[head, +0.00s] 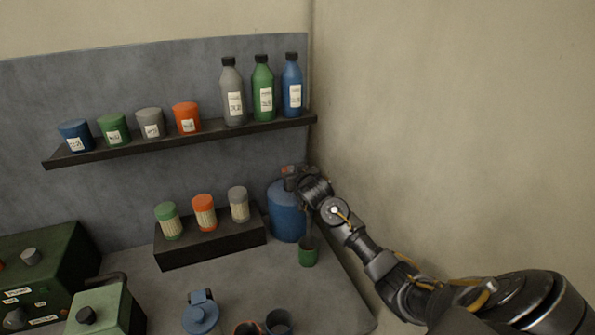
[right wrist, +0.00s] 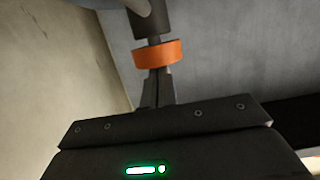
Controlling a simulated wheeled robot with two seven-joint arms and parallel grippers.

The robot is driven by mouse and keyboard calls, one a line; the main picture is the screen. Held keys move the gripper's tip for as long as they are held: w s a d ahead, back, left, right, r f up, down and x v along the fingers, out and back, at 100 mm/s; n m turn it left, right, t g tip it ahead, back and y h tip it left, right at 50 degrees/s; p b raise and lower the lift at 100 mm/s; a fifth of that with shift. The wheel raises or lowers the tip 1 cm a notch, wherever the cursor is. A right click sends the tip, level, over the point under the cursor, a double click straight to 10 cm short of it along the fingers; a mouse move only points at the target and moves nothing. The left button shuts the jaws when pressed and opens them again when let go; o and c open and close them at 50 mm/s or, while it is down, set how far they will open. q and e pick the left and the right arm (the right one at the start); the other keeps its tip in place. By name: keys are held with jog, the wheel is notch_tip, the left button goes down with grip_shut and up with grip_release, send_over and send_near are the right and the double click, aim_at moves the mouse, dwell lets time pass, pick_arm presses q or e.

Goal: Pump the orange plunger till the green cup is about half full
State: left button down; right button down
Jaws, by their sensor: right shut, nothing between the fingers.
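A blue pump jug (head: 287,214) stands at the back right of the bench, by the corner. Its orange plunger (right wrist: 158,54) shows in the right wrist view as an orange ring on a dark shaft, just beyond my fingertips; only a sliver of orange shows in the head view. My right gripper (head: 293,176) is at the top of the jug and hides most of the pump head. Its fingers (right wrist: 157,88) are shut and empty, close to the plunger; I cannot tell if they touch. The green cup (head: 308,254) stands upright in front of the jug; its fill level is unclear. My left gripper is out of view.
A dark block (head: 212,244) with several labelled jars is left of the jug. A shelf (head: 180,136) with jars and bottles runs above. A blue lidded pot (head: 201,318) and open cups (head: 279,321) stand in front. The wall is close on the right.

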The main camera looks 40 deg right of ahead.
jog(key=shift+a+r+p, duration=0.15)
jog(key=shift+r+p, duration=0.1)
jog(key=shift+p, duration=0.3)
jog(key=s+a+r+p, duration=0.2)
jog(key=s+r+p, duration=0.4)
jog(key=s, duration=0.3)
jog(key=shift+s+p, duration=0.2)
jog(key=shift+p, duration=0.1)
jog(key=shift+a+f, duration=0.1)
